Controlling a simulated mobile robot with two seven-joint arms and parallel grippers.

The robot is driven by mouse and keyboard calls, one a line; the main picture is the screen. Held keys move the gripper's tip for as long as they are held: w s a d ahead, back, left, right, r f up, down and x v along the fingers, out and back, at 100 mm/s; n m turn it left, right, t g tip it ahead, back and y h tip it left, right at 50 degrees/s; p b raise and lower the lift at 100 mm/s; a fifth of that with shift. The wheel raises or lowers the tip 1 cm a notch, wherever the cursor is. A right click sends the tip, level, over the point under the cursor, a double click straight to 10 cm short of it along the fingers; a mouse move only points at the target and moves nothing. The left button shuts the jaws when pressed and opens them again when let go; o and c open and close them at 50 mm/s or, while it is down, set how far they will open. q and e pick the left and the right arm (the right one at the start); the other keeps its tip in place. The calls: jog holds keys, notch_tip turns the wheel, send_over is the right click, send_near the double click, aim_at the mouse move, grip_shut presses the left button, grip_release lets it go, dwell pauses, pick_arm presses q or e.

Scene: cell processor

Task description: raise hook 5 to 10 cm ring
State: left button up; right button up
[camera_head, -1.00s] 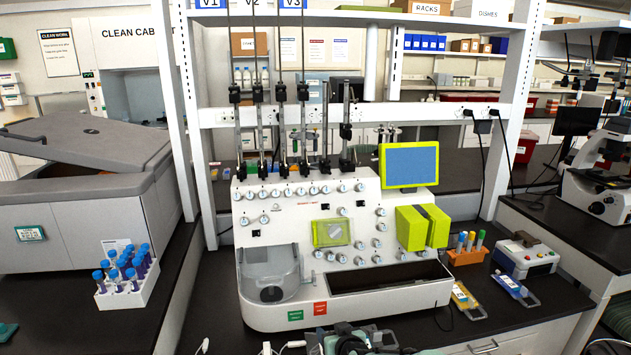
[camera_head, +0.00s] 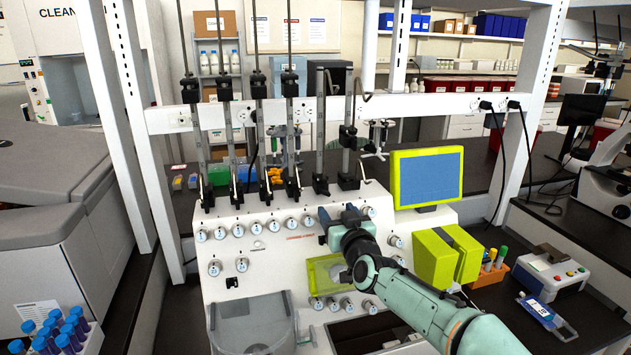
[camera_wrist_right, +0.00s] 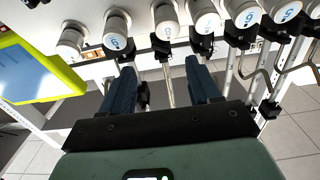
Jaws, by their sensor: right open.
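Several upright metal poles with black clamps stand behind the white cell processor (camera_head: 250,255). One pole (camera_head: 320,125) has its black clamp (camera_head: 320,184) low, near the panel top. The rightmost pole (camera_head: 348,110) has a bent metal hook (camera_head: 365,85) beside it. No hook number or 10 cm mark is readable. My right gripper (camera_head: 338,222) is in front of the upper panel, below the right-hand poles. In the right wrist view its two dark blue fingers (camera_wrist_right: 163,85) are apart. A thin rod (camera_wrist_right: 167,84) shows between them; I cannot tell its depth. My left gripper is out of view.
Rows of knobs (camera_head: 292,223) line the panel close to the right gripper. A green-framed screen (camera_head: 427,177) and a lime-green block (camera_head: 448,255) stand to the right. The white shelf beam (camera_head: 420,106) crosses behind the poles.

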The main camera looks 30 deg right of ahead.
aim_at(324, 190)
jog(key=x, duration=0.2)
jog(key=p+x, duration=0.1)
jog(key=x, duration=0.1)
jog(key=shift+w+d+r, duration=0.1)
jog(key=shift+w+r, duration=0.1)
jog(key=shift+w, duration=0.15)
jog(key=p+x, duration=0.3)
jog(key=x, duration=0.4)
jog(key=shift+w+r, duration=0.15)
jog(key=shift+r, duration=0.05)
jog(key=shift+w+f, duration=0.2)
jog(key=shift+w, duration=0.25)
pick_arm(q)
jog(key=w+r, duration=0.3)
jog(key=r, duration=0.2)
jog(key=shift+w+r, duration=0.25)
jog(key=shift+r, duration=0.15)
pick_arm(e)
jog(key=shift+s, duration=0.1)
